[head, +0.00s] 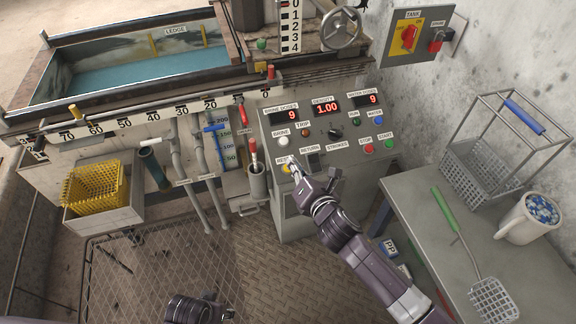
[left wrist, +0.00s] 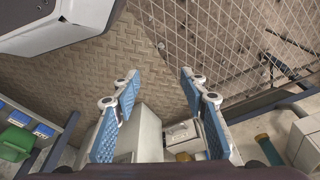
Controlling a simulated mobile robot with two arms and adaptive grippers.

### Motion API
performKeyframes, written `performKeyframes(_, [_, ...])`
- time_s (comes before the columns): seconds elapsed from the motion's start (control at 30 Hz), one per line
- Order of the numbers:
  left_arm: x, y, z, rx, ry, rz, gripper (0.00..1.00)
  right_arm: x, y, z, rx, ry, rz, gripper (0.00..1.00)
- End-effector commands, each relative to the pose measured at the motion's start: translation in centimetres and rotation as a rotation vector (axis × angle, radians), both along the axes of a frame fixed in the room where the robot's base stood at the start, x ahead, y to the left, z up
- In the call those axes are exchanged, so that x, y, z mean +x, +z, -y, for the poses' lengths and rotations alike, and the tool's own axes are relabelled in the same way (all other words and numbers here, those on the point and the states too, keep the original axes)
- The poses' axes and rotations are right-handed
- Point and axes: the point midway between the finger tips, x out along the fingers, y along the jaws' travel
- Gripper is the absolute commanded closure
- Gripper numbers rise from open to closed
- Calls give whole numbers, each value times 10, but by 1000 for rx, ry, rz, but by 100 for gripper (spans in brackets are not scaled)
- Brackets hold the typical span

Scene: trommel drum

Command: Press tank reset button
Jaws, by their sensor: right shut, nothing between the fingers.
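The grey control panel (head: 322,148) stands in the middle of the head view. At its lower left edge is a yellow button (head: 286,169) beside a partly covered label that seems to read RESET. My right gripper (head: 291,163) is shut and empty, its tips at this button and covering part of it. I cannot tell whether the tips touch or press it. My left gripper (left wrist: 158,77) is open and empty in the left wrist view, above the floor; only part of its arm shows at the bottom of the head view.
The panel also has white, orange, green, blue and red buttons and red number displays (head: 327,107). A water tank (head: 150,72) is at upper left. A wall box labelled TANK (head: 418,36) carries a red switch. A side table (head: 440,230) holds a wire basket (head: 490,165), skimmer and mug (head: 528,218).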

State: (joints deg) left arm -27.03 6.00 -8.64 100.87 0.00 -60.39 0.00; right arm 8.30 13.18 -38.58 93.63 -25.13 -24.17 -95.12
Motion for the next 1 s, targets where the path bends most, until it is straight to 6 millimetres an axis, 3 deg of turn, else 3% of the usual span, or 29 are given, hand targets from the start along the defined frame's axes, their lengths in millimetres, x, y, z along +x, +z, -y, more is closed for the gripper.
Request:
performKeyframes(0.3, [-9,-21,-1,1,-2,-12,60,-3,6,1,0,0,0,100])
performKeyframes(1.0, [-9,-21,-1,2,-2,-12,60,-3,6,1,0,0,0,100])
